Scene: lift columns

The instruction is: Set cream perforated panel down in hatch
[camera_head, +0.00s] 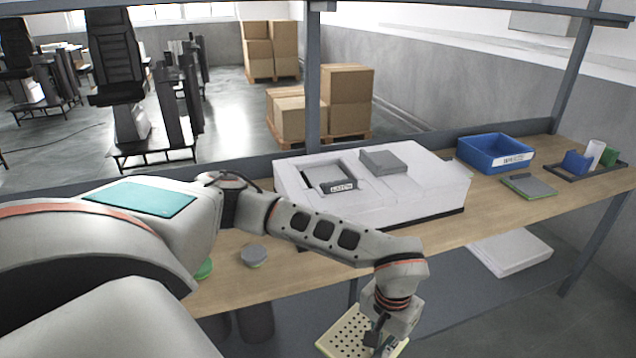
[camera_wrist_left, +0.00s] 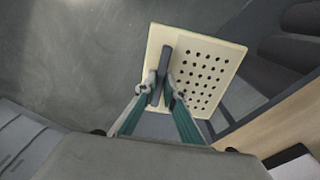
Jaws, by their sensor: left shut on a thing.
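The cream perforated panel (camera_head: 342,338) hangs low in front of the bench's front edge in the head view, partly cut off by the frame. The left wrist view shows its face with rows of dark holes (camera_wrist_left: 212,75) and a dark bar-shaped handle. My left gripper (camera_head: 378,337) is shut on that handle; its fingertips (camera_wrist_left: 161,90) sit on either side of the bar. A white housing (camera_head: 400,200) on the bench has a square recess (camera_head: 318,174), probably the hatch, with a dark grey labelled part in it. The panel is apart from the housing. My right gripper is not in view.
A raised grey block (camera_head: 384,161) stands on the housing. A blue bin (camera_head: 494,153), a grey-green flat piece (camera_head: 528,186) and a dark tray (camera_head: 572,177) are to the right. A grey round piece (camera_head: 254,254) lies at the left. An upright post (camera_head: 313,80) stands behind the housing.

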